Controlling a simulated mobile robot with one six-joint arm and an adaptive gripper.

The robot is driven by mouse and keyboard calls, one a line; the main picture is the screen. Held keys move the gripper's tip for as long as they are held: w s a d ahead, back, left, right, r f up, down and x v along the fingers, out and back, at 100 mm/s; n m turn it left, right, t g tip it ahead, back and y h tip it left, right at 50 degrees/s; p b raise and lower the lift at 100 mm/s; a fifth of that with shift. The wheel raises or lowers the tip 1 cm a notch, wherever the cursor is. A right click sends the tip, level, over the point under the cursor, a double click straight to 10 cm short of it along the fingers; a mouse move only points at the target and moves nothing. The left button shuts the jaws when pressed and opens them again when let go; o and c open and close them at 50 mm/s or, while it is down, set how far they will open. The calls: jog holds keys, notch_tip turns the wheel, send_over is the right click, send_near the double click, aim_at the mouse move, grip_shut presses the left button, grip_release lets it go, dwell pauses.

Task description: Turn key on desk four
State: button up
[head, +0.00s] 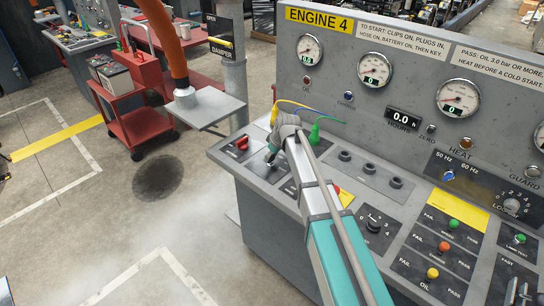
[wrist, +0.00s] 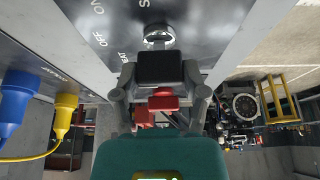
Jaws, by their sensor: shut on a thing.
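The desk (head: 270,215) marked ENGINE 4 fills the right of the head view. My gripper (head: 272,152) reaches over the near left of its sloping top. In the wrist view, my gripper (wrist: 160,82) has its two fingers closed on either side of a black key head (wrist: 162,67). Beyond the key head is a round metal lock (wrist: 158,36) on a dark plate lettered OFF and ON. In the head view my gripper mostly hides the key, and I cannot read its exact angle.
A red knob (head: 242,143) sits left of my gripper. Yellow, blue and green leads lie behind it; a yellow plug (wrist: 66,103) and a blue plug (wrist: 15,100) show in the wrist view. Gauges line the upright panel.

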jog(key=shift+d, duration=0.1)
jog(key=shift+c, duration=0.2)
jog(key=shift+m, duration=0.3)
jog(key=m+h, duration=0.1)
jog(key=m, duration=0.2)
jog(key=shift+s+t, duration=0.1)
jog(key=shift+t, duration=0.3)
jog(key=shift+m+t+h, duration=0.3)
jog(key=shift+m+h, duration=0.5)
jog(key=shift+m, duration=1.3)
jog(key=o, duration=1.2)
jog(key=shift+c, duration=0.2)
